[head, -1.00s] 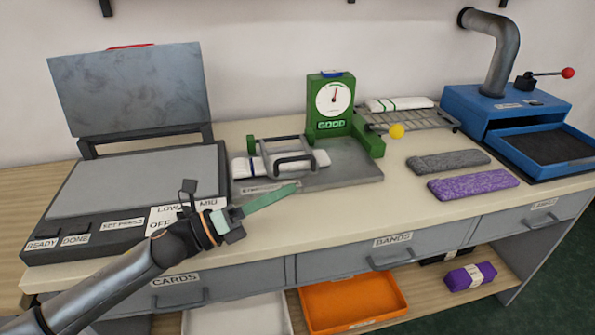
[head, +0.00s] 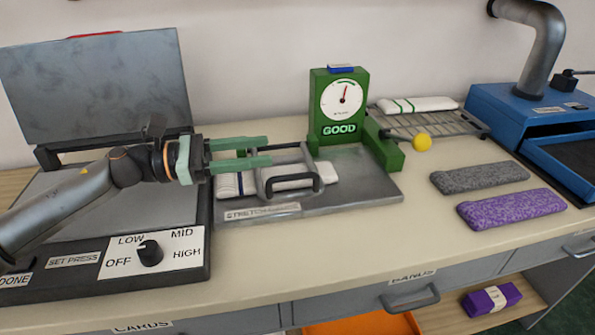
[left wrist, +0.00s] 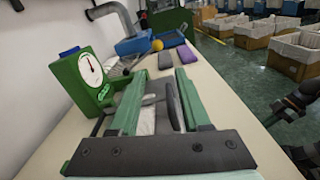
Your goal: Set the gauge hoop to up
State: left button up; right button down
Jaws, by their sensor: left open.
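The gauge hoop (head: 262,178) is a grey metal frame with a black handle (head: 292,187). It lies low across a white knitted band (head: 235,185) on the grey bed of the stretch gauge (head: 345,190). The gauge's green dial post (head: 338,128) reads GOOD. In the left wrist view, the black handle (left wrist: 173,105) shows between the open fingers (left wrist: 160,76), with no grip visible.
A press (head: 100,235) with a raised lid stands at the left. Right of the gauge are a wire rack (head: 440,124), a yellow ball (head: 421,144), grey (head: 480,178) and purple (head: 510,208) bands, and a blue machine (head: 510,110). The front table strip is clear.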

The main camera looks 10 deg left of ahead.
pick_arm(q)
send_near(310, 175)
jog(key=shift+w+r+b, duration=0.15)
jog(key=shift+w+b, duration=0.1)
jog(key=shift+b, duration=0.1)
jog(key=x, duration=0.7)
jog(key=shift+w+d+f+p, duration=0.1)
jog(key=shift+d+f+p, duration=0.1)
jog(key=shift+f+p, duration=0.15)
grip_shut()
dwell(0.6)
